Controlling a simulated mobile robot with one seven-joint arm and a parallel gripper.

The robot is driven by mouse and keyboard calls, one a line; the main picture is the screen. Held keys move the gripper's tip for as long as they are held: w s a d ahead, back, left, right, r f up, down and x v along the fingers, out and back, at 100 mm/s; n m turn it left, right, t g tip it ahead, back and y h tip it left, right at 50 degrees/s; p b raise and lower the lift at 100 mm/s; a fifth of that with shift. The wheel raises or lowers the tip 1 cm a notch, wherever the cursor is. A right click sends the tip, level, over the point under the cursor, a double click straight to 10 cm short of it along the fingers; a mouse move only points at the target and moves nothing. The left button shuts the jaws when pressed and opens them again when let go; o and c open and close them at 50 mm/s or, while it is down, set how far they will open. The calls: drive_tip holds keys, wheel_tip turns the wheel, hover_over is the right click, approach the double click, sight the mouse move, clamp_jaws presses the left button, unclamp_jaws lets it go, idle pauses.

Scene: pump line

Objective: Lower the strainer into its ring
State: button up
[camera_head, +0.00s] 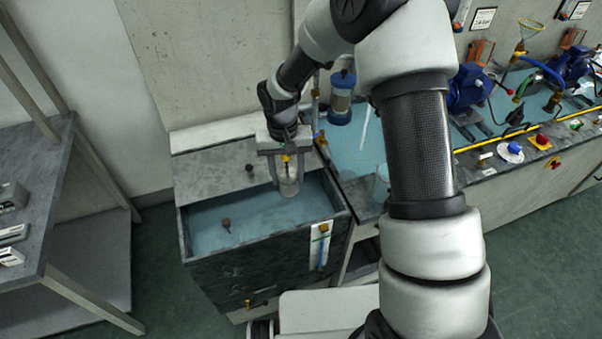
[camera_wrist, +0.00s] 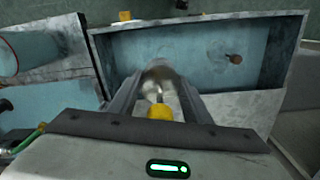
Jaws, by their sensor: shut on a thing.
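My gripper (camera_head: 286,160) is over the open tank (camera_head: 196,257) in the head view. It is shut on the strainer (camera_head: 288,185), a greyish, cup-shaped piece with a yellow top part, hanging below the fingers. In the wrist view the strainer (camera_wrist: 158,78) shows between the fingers of my gripper (camera_wrist: 160,104), with its yellow part nearest. The strainer hangs over the tank's blue interior; I cannot tell whether it touches the water. I cannot make out the ring for certain in either view.
A brown knob (camera_head: 226,224) shows inside the tank, and another (camera_head: 249,168) on its grey lid. A clear-sided cylinder (camera_head: 341,97) with blue ends stands behind. Blue pumps (camera_head: 468,86) line the right bench. A shelf (camera_head: 60,150) stands left.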

drive_tip(key=shift+w+a+f, duration=0.25)
drive_tip(key=shift+w+a, duration=0.15)
drive_tip(key=shift+a, duration=0.3)
drive_tip(key=shift+a+f, duration=0.1)
drive_tip(key=shift+f, duration=0.05)
drive_tip(key=shift+f+b, duration=2.05)
drive_tip(key=shift+f, duration=1.05)
wheel_tip(320, 180, down, 13)
drive_tip(key=b, duration=1)
drive_tip(key=shift+f+b, duration=1.35)
drive_tip(key=shift+f, duration=0.2)
drive_tip(key=o, duration=1.2)
